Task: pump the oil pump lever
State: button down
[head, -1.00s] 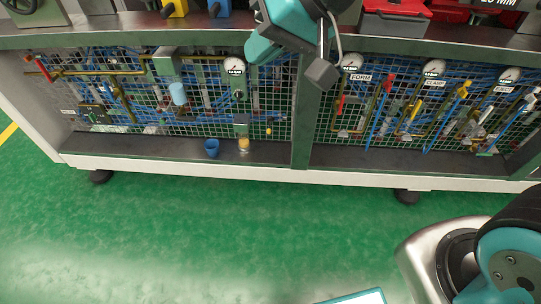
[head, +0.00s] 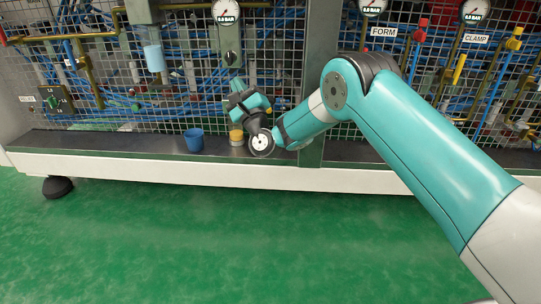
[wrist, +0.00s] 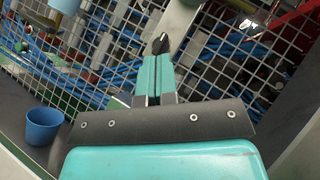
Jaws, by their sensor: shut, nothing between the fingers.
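My gripper (head: 237,82) is at the mesh panel, above the lower shelf, with its fingers pointing up. In the wrist view its two teal fingers (wrist: 155,78) are shut together and hold nothing. A black knob (head: 231,58) on a grey-green plate is just beyond the fingertips; it also shows in the wrist view (wrist: 160,43). I cannot tell whether they touch. I cannot clearly make out an oil pump lever; my gripper and wrist cover the area above the amber cup.
A blue cup (head: 193,140) stands on the dark shelf (head: 100,143), left of my wrist. A pressure gauge (head: 226,12) is above the knob. Blue hoses and brass pipes run behind the mesh. A green post (head: 318,120) stands to the right. The green floor in front is clear.

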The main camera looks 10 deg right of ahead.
jog(key=d+f+m+t+h+b, duration=0.1)
jog(key=d+f+m+h+b, duration=0.3)
jog(key=f+m+h, duration=0.3)
jog(key=s+d+f+m+t+h+b, duration=0.1)
jog(key=d+f+m+h+b, duration=0.2)
jog(key=f, duration=1.2)
jog(key=m+h+b, duration=0.2)
jog(key=m+h, duration=0.3)
jog(key=m, duration=0.1)
jog(key=shift+s+d, duration=0.2)
jog(key=shift+d, duration=0.2)
jog(key=shift+w, duration=0.1)
